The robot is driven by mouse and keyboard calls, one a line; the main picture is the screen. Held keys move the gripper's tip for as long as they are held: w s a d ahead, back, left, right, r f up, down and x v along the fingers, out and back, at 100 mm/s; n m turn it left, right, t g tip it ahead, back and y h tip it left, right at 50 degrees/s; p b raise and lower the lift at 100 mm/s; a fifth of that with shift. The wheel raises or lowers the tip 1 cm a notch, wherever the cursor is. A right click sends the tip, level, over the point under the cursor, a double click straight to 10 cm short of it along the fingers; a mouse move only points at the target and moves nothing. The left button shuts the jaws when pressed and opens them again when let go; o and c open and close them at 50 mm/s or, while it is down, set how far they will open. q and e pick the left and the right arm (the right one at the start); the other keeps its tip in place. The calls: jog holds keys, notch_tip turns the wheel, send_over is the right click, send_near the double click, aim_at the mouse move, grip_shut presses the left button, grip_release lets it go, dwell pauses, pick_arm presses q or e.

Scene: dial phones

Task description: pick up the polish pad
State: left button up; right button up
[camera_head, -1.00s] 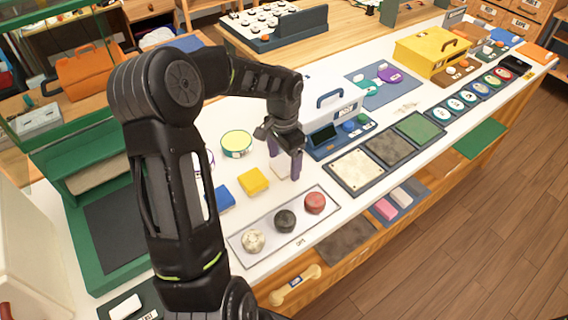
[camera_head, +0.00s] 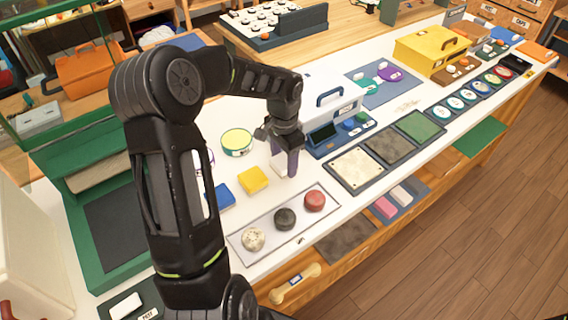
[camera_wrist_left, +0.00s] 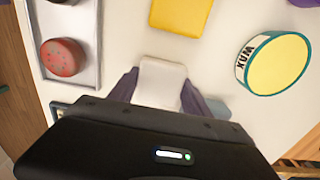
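The small pale cream block that I take for the polish pad (camera_wrist_left: 161,80) lies on the white counter. In the left wrist view it sits between the two purple fingers of my left gripper (camera_wrist_left: 160,77), which border both its sides with no clear gap. In the head view my left gripper (camera_head: 284,162) reaches down to the counter, and the pad (camera_head: 278,167) partly shows beside the finger. Its lower part is hidden, and I see no lift off the counter. My right gripper is not in view.
A yellow block (camera_head: 253,180) and a round yellow-topped tin (camera_head: 236,142) lie nearby. A tray (camera_head: 262,232) with three round pieces stands in front, near the counter edge. A blue-and-white device (camera_head: 335,125) stands close on the right.

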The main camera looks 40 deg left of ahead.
aim_at(284, 160)
pick_arm(q)
jog(key=c, duration=0.9)
jog(key=shift+o, duration=0.2)
jog(key=shift+r, duration=0.1)
notch_tip(284, 160, up, 10)
jog(key=shift+f+b, duration=0.1)
jog(key=shift+b, duration=0.35)
